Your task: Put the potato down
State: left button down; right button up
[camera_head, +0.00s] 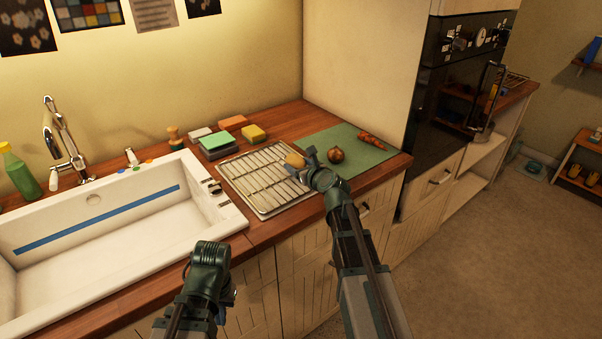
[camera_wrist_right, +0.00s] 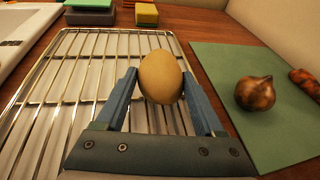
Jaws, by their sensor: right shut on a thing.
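The potato (camera_wrist_right: 160,77) is yellowish-brown and sits between the fingers of my right gripper (camera_wrist_right: 160,90), which is shut on it. In the head view the potato (camera_head: 295,160) shows at the tip of my right gripper (camera_head: 308,163), over the right side of the metal drying rack (camera_head: 262,203). The rack (camera_wrist_right: 62,75) lies behind and below the potato in the right wrist view; I cannot tell whether the potato touches it. My left gripper (camera_head: 212,268) is in front of the counter near the sink; its fingers are hidden, so its opening does not show.
A green cutting mat (camera_head: 361,158) with an onion (camera_head: 335,155) and a carrot (camera_head: 372,140) lies right of the rack. Several sponges (camera_head: 229,123) lie behind the rack. The white sink (camera_head: 110,235) is at left. A tall oven cabinet (camera_head: 445,90) stands at right.

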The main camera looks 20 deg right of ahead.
jog(key=shift+f, duration=0.7)
pick_arm(q)
jog(key=shift+d+f, duration=0.2)
jog(key=shift+f, duration=0.35)
pick_arm(e)
jog(key=shift+r, duration=0.15)
pick_arm(q)
jog(key=shift+f, duration=0.1)
pick_arm(e)
jog(key=o, duration=1)
jog(key=shift+f+b, duration=0.2)
jog(key=shift+b, duration=0.1)
jog(key=o, duration=0.5)
jog(key=shift+r, duration=0.1)
